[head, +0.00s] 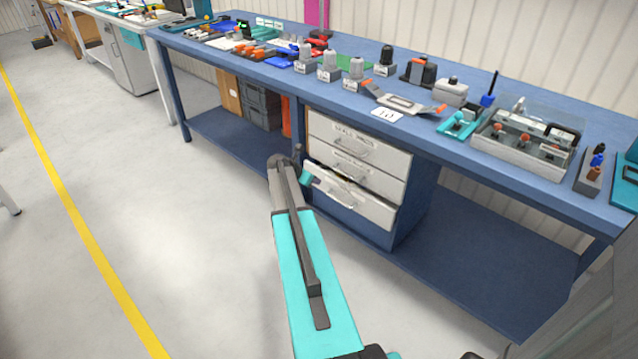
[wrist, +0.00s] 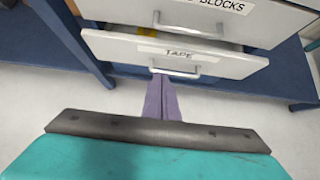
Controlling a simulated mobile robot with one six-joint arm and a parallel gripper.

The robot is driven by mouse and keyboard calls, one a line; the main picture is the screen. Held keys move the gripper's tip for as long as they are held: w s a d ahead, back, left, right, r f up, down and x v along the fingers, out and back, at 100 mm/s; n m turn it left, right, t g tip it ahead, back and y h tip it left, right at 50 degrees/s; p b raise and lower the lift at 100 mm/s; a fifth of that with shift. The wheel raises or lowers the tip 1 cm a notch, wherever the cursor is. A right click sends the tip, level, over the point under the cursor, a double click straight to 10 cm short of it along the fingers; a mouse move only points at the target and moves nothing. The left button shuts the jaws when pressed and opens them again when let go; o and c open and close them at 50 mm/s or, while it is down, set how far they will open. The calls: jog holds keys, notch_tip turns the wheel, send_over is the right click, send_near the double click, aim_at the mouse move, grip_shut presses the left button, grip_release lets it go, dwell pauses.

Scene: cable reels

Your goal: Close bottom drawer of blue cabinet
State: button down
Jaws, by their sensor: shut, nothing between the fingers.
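The blue cabinet (head: 415,205) stands under the workbench, with three pale drawers. Its bottom drawer (head: 350,205) is pulled out a little, and a gap shows above its front. In the wrist view the bottom drawer front (wrist: 110,50) carries a TAPE label and a grey bar handle (wrist: 180,71). The middle drawer (wrist: 270,20), its label partly cut off and ending in BLOCKS, is above it. My gripper (wrist: 162,80) is shut and empty, its purple fingers pointing at the drawer front just below the handle. I cannot tell whether they touch.
The blue workbench (head: 440,145) above carries tools, fixtures and several grey parts. A blue lower shelf (head: 480,270) runs right of the cabinet. Grey crates (head: 262,105) sit on the shelf at left. Open floor (head: 170,200) lies left of my arm.

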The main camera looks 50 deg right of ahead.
jog(key=shift+a+r, duration=0.3)
jog(key=shift+r, duration=0.05)
